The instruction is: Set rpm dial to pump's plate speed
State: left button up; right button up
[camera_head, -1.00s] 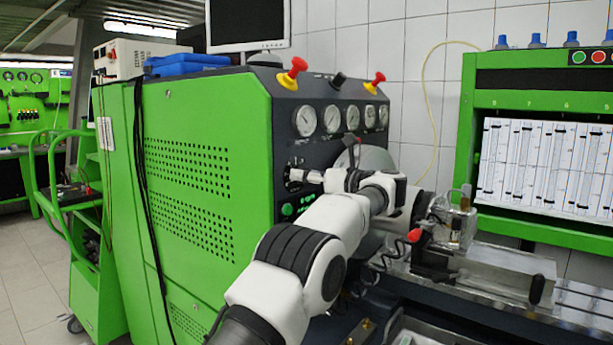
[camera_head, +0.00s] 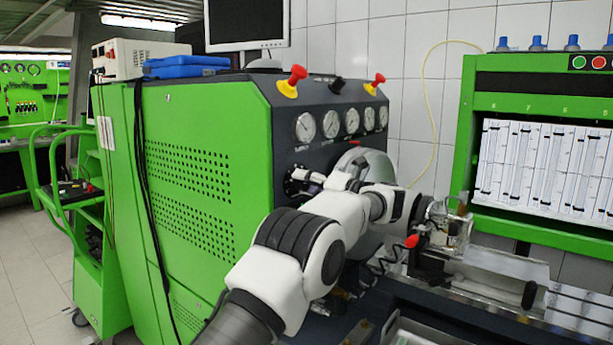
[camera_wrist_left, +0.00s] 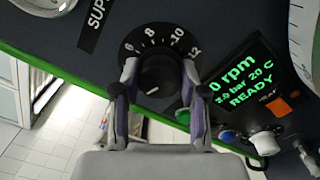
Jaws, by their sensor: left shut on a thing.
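The black rpm dial (camera_wrist_left: 160,78) is on the dark panel in the left wrist view, with a white scale showing 6, 8, 10 and 12. Its white pointer line points to the lower left of the picture. My left gripper (camera_wrist_left: 160,72) is shut on the dial, one finger on each side. In the head view my left gripper (camera_head: 304,182) is at the panel and covers most of the dial. The pump (camera_head: 452,232) is on the bench to the right; no plate text is legible. My right gripper is not in view.
A display (camera_wrist_left: 241,82) beside the dial reads 0 rpm, 2.0 bar, 20 C, READY. Blue and white knobs and a green button sit below it. Gauges (camera_head: 331,124) and red mushroom buttons (camera_head: 292,80) are above. A flow meter cabinet (camera_head: 550,85) stands right.

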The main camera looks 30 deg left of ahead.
pick_arm(q)
jog(key=m+p, duration=0.2)
jog(key=m, duration=0.2)
jog(key=shift+r+p, duration=0.1)
jog(key=shift+p, duration=0.3)
jog(key=shift+m+p, duration=0.55)
jog(key=shift+m, duration=0.55)
jog(key=shift+f, duration=0.2)
jog(key=o, duration=1.1)
jog(key=shift+a, duration=0.1)
jog(key=shift+o, duration=0.2)
jog(key=d, duration=1.2)
jog(key=shift+s+f, duration=0.15)
jog(key=shift+s, duration=0.3)
